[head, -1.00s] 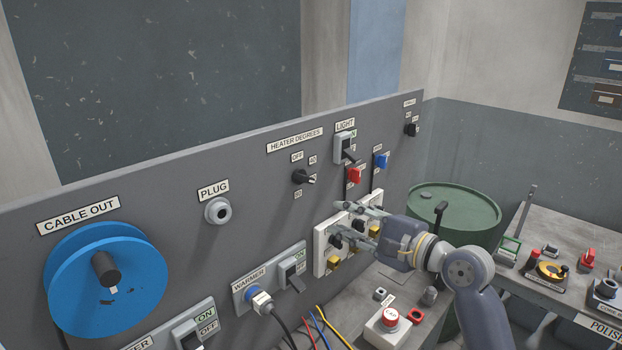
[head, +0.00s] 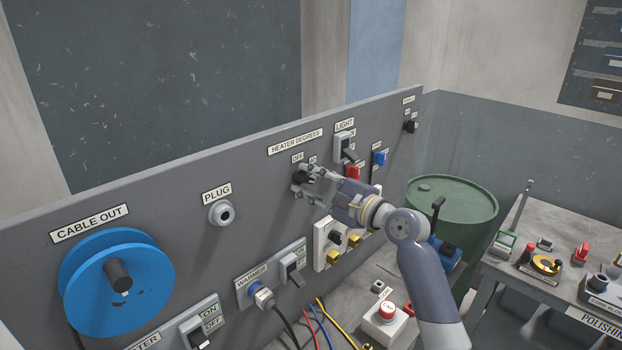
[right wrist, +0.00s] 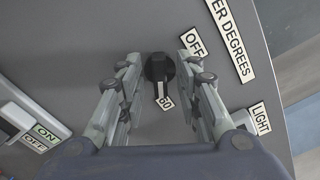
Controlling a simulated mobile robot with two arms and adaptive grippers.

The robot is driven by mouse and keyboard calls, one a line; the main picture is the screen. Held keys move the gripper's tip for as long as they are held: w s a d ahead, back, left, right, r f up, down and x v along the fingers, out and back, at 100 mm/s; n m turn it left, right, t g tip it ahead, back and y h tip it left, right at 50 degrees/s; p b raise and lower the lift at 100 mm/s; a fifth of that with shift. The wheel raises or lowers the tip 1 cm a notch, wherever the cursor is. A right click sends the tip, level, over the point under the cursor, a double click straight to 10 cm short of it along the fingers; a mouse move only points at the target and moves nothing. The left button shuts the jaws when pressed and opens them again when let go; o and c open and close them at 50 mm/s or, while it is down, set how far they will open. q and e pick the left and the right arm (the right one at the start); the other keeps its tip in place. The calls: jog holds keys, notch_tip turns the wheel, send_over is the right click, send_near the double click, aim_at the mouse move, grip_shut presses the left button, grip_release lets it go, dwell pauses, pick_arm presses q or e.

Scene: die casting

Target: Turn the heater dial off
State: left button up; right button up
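The black heater dial (head: 300,174) is on the grey panel under the "HEATER DEGREES" label (head: 297,141). In the right wrist view the dial (right wrist: 157,68) has its narrow pointer end by a number label (right wrist: 166,103) that looks like 60, away from the "OFF" label (right wrist: 194,42). My right gripper (head: 307,180) is at the dial, with its fingers spread. In the right wrist view the fingers of this gripper (right wrist: 157,75) stand on either side of the dial, with gaps. My left gripper is not in view.
The light switch (head: 345,146) and a red knob (head: 353,172) are close to the right of the gripper. The plug socket (head: 221,212) and blue cable reel (head: 117,283) are to the left. A green barrel (head: 450,205) stands behind my right arm.

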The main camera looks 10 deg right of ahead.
jog(key=shift+c, duration=0.3)
grip_shut()
